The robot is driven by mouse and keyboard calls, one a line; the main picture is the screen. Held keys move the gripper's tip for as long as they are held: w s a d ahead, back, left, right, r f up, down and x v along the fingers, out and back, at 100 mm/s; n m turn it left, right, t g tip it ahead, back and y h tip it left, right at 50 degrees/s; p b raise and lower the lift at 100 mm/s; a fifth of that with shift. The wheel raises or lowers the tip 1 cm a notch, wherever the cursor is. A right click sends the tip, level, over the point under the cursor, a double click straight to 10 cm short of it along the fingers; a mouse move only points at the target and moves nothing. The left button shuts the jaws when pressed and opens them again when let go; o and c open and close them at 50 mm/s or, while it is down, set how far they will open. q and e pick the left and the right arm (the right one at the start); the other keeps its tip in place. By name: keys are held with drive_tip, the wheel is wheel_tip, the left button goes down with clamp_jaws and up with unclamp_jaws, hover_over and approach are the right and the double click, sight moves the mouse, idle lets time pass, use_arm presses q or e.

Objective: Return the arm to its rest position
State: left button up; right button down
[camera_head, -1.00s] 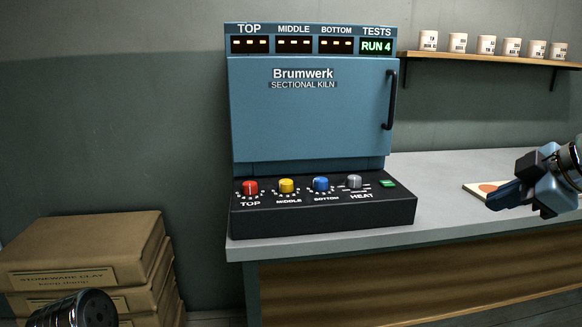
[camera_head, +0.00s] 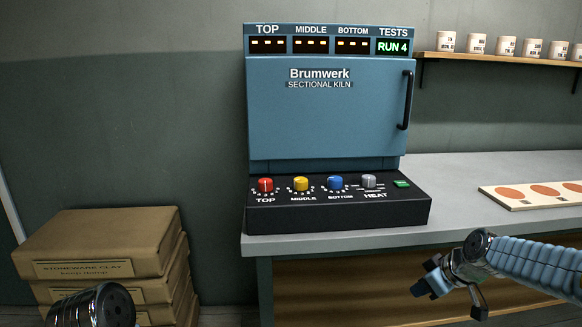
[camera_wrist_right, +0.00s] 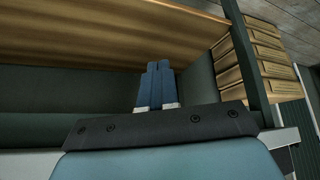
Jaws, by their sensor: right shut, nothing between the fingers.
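My right gripper (camera_head: 425,289) is in front of the bench, below the level of its top, at the lower right of the head view. In the right wrist view its two blue fingers (camera_wrist_right: 157,85) are together with nothing between them. The blue Brumwerk kiln (camera_head: 328,115) stands on the bench, apart from the gripper, with its door closed. Its panel shows red, yellow, blue and grey knobs and a green button (camera_head: 401,183). The TESTS display (camera_head: 392,46) reads RUN 4. Of my left arm only a dark rounded part shows at the lower left; its gripper is out of view.
The grey bench top (camera_head: 460,172) has a free stretch right of the kiln. A pale board with reddish discs (camera_head: 530,202) lies further right. Several cups stand on a wall shelf (camera_head: 500,59). Stacked stoneware clay packages (camera_head: 100,246) stand at the left.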

drive_tip(key=s+a+f+m+g, duration=0.1)
drive_tip(key=a+f, duration=0.2)
drive_tip(key=f, duration=0.5)
drive_tip(key=s+a+f+m+g, duration=0.1)
drive_tip(key=a+f, duration=0.3)
drive_tip(key=f, duration=0.3)
drive_tip(key=s+a+f+m+g, duration=0.1)
drive_tip(key=s+a+f+m, duration=0.1)
drive_tip(key=s+a+f, duration=0.2)
drive_tip(key=s+a+f+m+g, duration=0.1)
drive_tip(key=s+a+f, duration=0.3)
drive_tip(key=s+f, duration=0.5)
drive_tip(key=s+a+f+m+g+y, duration=0.1)
drive_tip(key=s+a+f+m, duration=0.2)
drive_tip(key=s+f, duration=0.4)
drive_tip(key=s+a, duration=0.1)
drive_tip(key=s, duration=0.1)
drive_tip(key=shift+s+a+f, duration=0.35)
